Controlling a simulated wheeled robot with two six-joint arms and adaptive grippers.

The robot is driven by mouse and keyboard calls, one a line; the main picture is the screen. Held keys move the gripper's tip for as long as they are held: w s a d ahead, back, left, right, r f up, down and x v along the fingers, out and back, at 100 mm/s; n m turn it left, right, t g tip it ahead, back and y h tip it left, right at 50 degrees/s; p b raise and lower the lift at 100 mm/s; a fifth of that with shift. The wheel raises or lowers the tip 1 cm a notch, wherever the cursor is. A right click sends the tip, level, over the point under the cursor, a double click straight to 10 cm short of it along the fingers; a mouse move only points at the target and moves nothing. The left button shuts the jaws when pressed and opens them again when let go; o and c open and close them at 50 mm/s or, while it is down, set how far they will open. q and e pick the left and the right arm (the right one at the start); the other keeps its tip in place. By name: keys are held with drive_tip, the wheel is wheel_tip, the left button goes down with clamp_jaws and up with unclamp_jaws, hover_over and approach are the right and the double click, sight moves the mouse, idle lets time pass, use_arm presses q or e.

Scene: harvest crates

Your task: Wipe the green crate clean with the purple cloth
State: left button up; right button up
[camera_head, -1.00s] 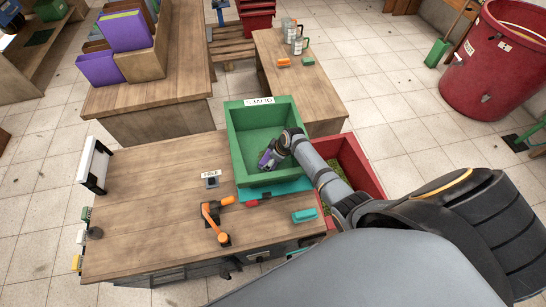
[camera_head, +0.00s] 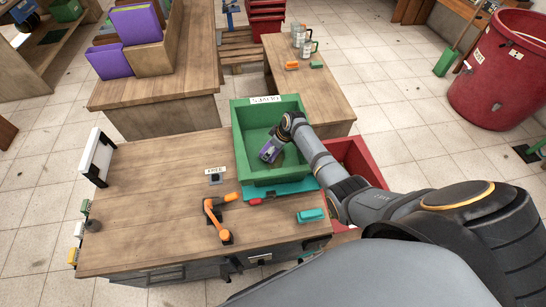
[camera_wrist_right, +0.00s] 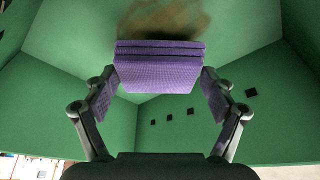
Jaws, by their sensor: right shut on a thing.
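The green crate (camera_head: 240,150) stands on the wooden table, with a white label on its far rim. My right gripper (camera_head: 268,153) reaches down inside it. In the right wrist view my right gripper (camera_wrist_right: 160,82) is shut on the folded purple cloth (camera_wrist_right: 160,66), which sits between its fingers. A brown smudge (camera_wrist_right: 168,16) shows on the crate's green inner surface just beyond the cloth. The gripper and forearm hide part of the crate's inside in the head view. My left gripper is not in view.
A teal mat (camera_head: 294,188) lies under the crate. A red crate (camera_head: 362,160) stands right of it, partly behind my arm. An orange-handled tool (camera_head: 215,212) and a teal brush (camera_head: 312,215) lie in front. The table's left half is mostly clear.

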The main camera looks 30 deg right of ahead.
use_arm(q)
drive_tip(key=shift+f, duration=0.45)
use_arm(e)
drive_tip(key=shift+w+d, duration=0.15)
drive_tip(key=shift+w, duration=0.35)
